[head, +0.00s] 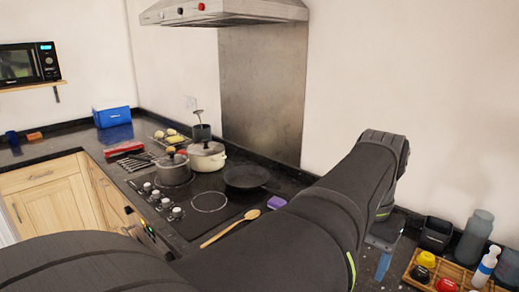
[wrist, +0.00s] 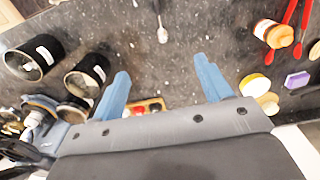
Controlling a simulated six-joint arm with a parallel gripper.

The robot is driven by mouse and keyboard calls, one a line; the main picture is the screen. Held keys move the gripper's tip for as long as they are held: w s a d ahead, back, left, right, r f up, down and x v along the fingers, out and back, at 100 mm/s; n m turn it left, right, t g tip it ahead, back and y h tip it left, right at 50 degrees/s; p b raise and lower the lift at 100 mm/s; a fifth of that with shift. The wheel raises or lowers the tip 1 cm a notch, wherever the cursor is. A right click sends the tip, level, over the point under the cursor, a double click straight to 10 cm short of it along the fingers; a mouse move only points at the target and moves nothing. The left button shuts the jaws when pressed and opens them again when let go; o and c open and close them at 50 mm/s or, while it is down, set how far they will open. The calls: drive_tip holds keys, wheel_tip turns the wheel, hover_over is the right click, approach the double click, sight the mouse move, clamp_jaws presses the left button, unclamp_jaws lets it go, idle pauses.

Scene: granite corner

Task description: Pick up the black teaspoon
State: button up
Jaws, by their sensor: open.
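A small spoon (wrist: 161,30) lies on the dark speckled worktop near the top middle of the wrist view. Its bowl looks pale grey and its thin handle looks dark and runs out at the top edge. It is the only thing there that resembles a teaspoon; I cannot make it out in the head view, where my arm covers much of the worktop. My gripper (wrist: 161,66) is open, with its two blue fingers wide apart and nothing between them. In the wrist view the spoon appears beyond the fingertips, roughly centred between them, apart from both.
Black cups (wrist: 34,58) stand left in the wrist view. Red utensils (wrist: 288,14), an orange-and-white jar (wrist: 277,36) and a purple sponge (wrist: 297,79) are at right. In the head view, a wooden tray (head: 408,277) sits lower right; pots (head: 206,157) stand on the hob.

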drive_tip(key=c, duration=1.2)
drive_tip(key=shift+m+g+h, duration=0.6)
drive_tip(key=shift+g+h, duration=0.1)
drive_tip(key=shift+g, duration=0.2)
drive_tip(key=a+f, duration=0.1)
drive_tip(key=f, duration=0.5)
drive_tip(key=a+f, duration=0.1)
drive_tip(key=f, duration=0.5)
drive_tip(key=s+a+f, duration=0.1)
drive_tip(key=f, duration=0.5)
drive_tip(key=shift+a, duration=0.2)
drive_tip(key=shift+s+d+f, duration=0.1)
drive_tip(key=shift+s+f, duration=0.05)
drive_tip(key=shift+f, duration=0.75)
drive_tip(key=shift+s+d+f, duration=0.1)
drive_tip(key=shift+s+f, duration=0.1)
drive_tip(key=shift+f, duration=0.7)
drive_tip(key=shift+s+d+f, duration=0.1)
drive_tip(key=shift+s+f, duration=0.05)
drive_tip(key=shift+f, duration=0.75)
